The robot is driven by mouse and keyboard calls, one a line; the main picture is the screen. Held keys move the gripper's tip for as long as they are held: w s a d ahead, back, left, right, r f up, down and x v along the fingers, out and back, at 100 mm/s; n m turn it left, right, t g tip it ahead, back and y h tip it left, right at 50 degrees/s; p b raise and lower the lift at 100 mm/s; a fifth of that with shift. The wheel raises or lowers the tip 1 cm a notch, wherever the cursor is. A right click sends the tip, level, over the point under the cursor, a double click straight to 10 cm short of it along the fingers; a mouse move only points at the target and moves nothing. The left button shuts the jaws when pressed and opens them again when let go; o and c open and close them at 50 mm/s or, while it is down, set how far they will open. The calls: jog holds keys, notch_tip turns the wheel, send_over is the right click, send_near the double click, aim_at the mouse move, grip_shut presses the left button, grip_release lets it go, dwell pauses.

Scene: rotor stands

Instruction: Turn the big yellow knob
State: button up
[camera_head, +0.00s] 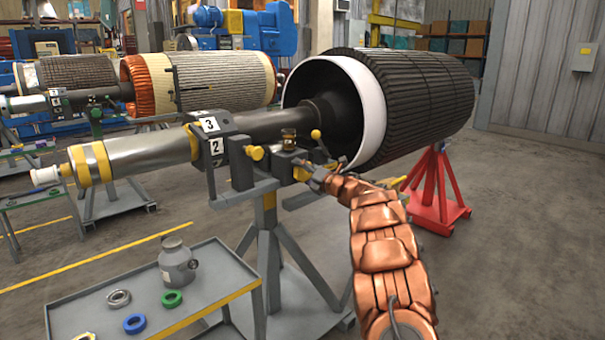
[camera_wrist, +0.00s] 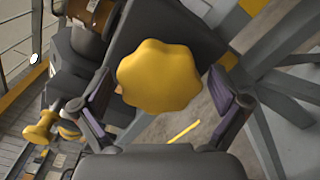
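The big yellow knob (camera_wrist: 158,75) has a lobed rim and faces the wrist camera. In the head view it is a small yellow shape (camera_head: 301,173) at the front of the stand's clamp block, partly hidden by my gripper. My gripper (camera_wrist: 161,82) is open, with one finger on each side of the knob. A narrow gap shows between the knob and each finger; whether the fingertips reach its depth I cannot tell. In the head view my gripper (camera_head: 312,171) is beside the knob, below the shaft.
A smaller yellow knob (camera_head: 255,152) is left on the same stand; it also shows in the wrist view (camera_wrist: 40,127). The shaft (camera_head: 150,148) and dark rotor (camera_head: 420,95) lie above and behind. A grey cart (camera_head: 225,280) with a can and rings stands at front left.

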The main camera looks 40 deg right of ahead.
jog(key=c, duration=1.1)
jog(key=shift+r+m+p, duration=0.15)
jog(key=shift+m+p, duration=0.25)
jog(key=shift+p, duration=0.15)
jog(key=shift+a+r+m+p, duration=0.1)
jog(key=shift+m+p, duration=0.5)
jog(key=shift+p, duration=0.15)
jog(key=m+p, duration=0.6)
jog(key=p, duration=0.1)
jog(key=shift+r, duration=0.1)
jog(key=m+p, duration=0.4)
jog(key=p, duration=0.1)
jog(key=shift+m, duration=0.3)
jog(key=m+p, duration=0.4)
jog(key=m, duration=0.1)
jog(key=shift+p, duration=0.35)
jog(key=shift+f+m, duration=0.2)
jog(key=shift+m, duration=0.1)
